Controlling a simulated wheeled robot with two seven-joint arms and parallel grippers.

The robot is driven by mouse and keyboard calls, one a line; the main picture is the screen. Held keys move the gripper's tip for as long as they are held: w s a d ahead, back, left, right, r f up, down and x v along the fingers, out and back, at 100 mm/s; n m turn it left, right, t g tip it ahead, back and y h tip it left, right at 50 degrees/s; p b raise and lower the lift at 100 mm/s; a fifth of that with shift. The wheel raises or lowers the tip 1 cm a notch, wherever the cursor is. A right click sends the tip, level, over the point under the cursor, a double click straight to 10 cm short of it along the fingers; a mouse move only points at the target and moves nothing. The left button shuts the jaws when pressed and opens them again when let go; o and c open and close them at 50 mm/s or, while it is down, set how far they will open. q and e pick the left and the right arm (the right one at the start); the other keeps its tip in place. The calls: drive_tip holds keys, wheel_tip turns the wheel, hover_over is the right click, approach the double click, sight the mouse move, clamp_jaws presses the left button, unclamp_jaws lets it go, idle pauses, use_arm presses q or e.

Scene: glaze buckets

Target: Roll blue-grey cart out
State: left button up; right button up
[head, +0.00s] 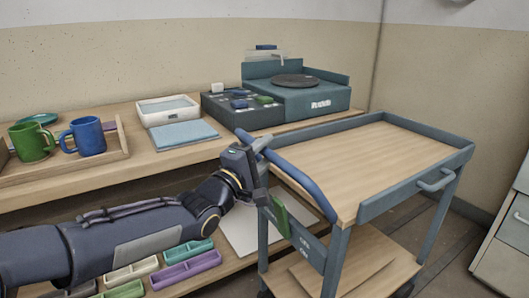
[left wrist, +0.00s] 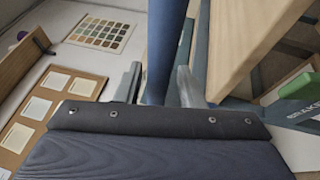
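The blue-grey cart (head: 413,189) has a wooden top and a lower wooden shelf, and stands right of the workbench. Its blue push handle (head: 305,185) runs along its left side and also shows in the left wrist view (left wrist: 165,45). My left gripper (head: 253,148) is at the far end of this handle. In the left wrist view its fingers (left wrist: 158,85) stand on either side of the bar, with small gaps showing, so it looks open around it. A green lever (head: 280,215) sits on a lettered plate below the handle. My right gripper is out of view.
The workbench (head: 213,143) holds a blue mug (head: 87,136), a green mug (head: 31,142), a white tray (head: 168,109) and a dark turntable device (head: 296,92). Coloured trays (head: 186,266) lie on its lower shelf. A white drawer cabinet (head: 507,240) stands at the right, with some floor between.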

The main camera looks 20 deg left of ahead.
use_arm(q)
drive_tip(key=shift+o, duration=0.3)
drive_tip(key=shift+s, duration=0.1)
drive_tip(key=shift+s+a, duration=0.15)
drive_tip(key=shift+s, duration=0.2)
drive_tip(key=p+v, duration=0.1)
drive_tip(key=v, duration=0.4)
drive_tip(key=shift+s+p, duration=0.3)
drive_tip(key=shift+s+a+f, duration=0.2)
drive_tip(key=shift+s+f, duration=0.05)
drive_tip(key=shift+s, duration=0.4)
